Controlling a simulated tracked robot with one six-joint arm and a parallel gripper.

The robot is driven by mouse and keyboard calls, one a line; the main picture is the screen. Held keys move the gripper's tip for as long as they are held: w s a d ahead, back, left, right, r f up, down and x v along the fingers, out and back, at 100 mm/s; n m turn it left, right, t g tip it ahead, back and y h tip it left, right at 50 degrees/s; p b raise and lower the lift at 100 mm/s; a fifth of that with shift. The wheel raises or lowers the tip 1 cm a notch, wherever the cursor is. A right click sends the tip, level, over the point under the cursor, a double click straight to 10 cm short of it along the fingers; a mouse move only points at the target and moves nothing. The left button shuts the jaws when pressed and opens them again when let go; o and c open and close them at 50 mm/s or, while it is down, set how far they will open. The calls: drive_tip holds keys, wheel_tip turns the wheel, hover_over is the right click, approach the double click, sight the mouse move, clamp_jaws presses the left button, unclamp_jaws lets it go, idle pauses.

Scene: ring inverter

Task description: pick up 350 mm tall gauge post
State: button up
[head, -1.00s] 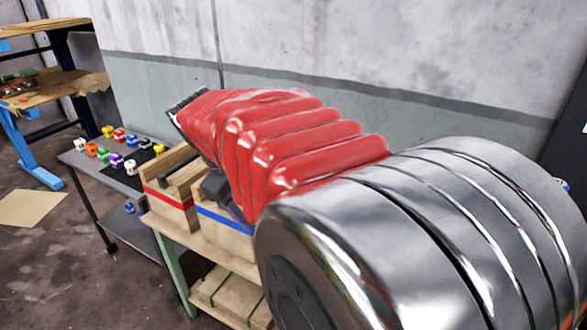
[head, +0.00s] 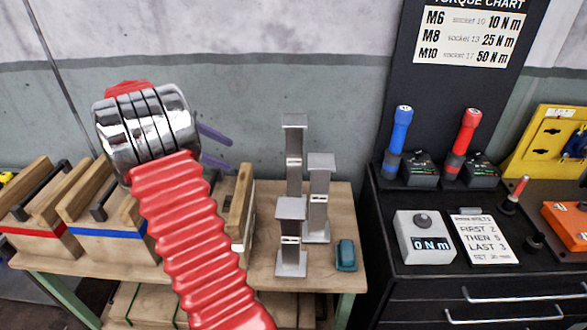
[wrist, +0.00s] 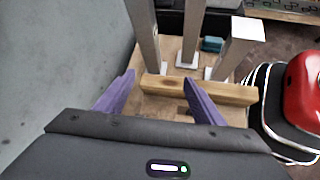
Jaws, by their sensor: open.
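Three grey metal gauge posts with square caps and foot plates stand upright on a wooden bench top. The tallest gauge post (head: 293,150) is at the back left of the group, close to the wall. A middle-height post (head: 319,195) is to its right, and the shortest post (head: 290,238) is in front. In the wrist view the tallest post (wrist: 146,40) appears at left, with its top out of frame. My gripper (wrist: 159,76) has purple fingers spread apart and empty. In the head view my gripper (head: 216,148) is left of the posts, apart from them.
A wooden bar (wrist: 215,92) lies low between my gripper and the posts. Wooden boxes with red and blue stripes (head: 110,230) stand at left. A teal block (head: 346,256) is right of the posts. A dark cabinet (head: 400,285) stands farther right.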

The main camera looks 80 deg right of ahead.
sight(291, 160)
drive_tip(key=s+d+f+g+y, duration=0.1)
drive_tip(key=s+d+f+g, duration=0.3)
drive_tip(key=s+d, duration=0.5)
wheel_tip(291, 160, down, 2)
drive_tip(key=shift+d+f, duration=0.1)
drive_tip(key=shift+d, duration=0.9)
drive_tip(key=x, duration=0.8)
drive_tip(key=shift+s+a+f, duration=0.1)
drive_tip(key=shift+s+a, duration=0.05)
drive_tip(key=shift+s, duration=0.1)
drive_tip(key=shift+s, duration=0.1)
drive_tip(key=shift+y, duration=0.3)
drive_tip(key=x, duration=0.5)
drive_tip(key=shift+c, duration=0.5)
drive_tip(key=c, duration=1.5)
